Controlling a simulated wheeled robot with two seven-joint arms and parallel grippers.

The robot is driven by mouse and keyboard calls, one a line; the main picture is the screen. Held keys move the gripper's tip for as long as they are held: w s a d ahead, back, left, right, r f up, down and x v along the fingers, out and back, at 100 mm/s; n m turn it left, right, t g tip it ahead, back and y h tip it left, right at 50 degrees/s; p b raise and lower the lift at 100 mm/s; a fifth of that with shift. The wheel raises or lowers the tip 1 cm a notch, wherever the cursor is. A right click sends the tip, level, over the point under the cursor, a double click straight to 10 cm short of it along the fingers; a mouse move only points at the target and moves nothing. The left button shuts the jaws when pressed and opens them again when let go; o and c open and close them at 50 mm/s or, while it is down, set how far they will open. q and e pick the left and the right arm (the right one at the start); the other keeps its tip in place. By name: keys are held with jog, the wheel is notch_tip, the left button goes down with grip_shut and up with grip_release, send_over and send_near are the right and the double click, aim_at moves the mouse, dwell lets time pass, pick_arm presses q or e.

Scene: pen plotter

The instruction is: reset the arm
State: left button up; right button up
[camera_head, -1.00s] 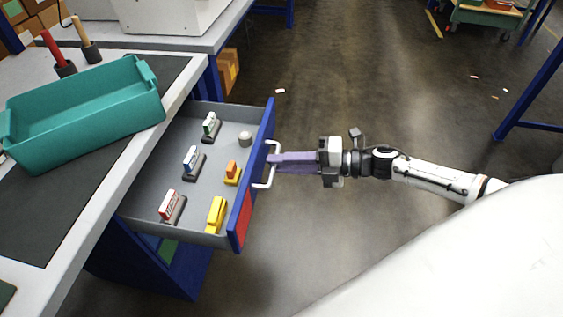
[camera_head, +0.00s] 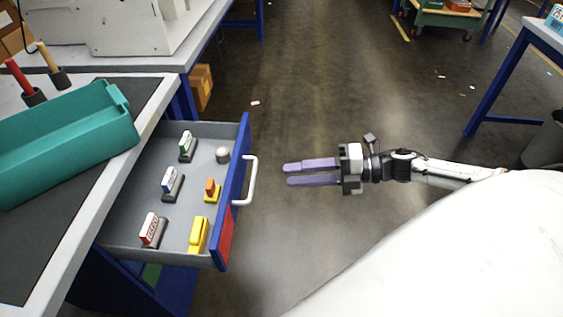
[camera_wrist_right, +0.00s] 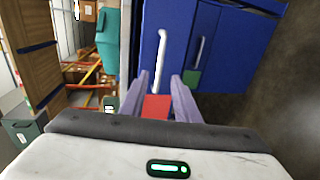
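My right gripper (camera_head: 287,174) is in the head view, to the right of the open drawer. Its two purple fingers are parted and empty, pointing left at the drawer handle (camera_head: 251,181) with a clear gap between. In the right wrist view the parted fingers (camera_wrist_right: 169,90) show with the white handle (camera_wrist_right: 160,60) beyond them. The drawer (camera_head: 232,200) has a blue front with a red patch and stands pulled out. My left gripper is not in view.
The drawer holds several stamp-like items, such as a yellow one (camera_head: 198,235), and a small grey cylinder (camera_head: 223,155). A teal bin (camera_head: 70,140) sits on the workbench (camera_head: 150,120) at left. The floor (camera_head: 300,110) around my right gripper is clear.

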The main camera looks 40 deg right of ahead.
jog(key=shift+s+d, duration=0.2)
jog(key=shift+d, duration=0.1)
dwell(0.4)
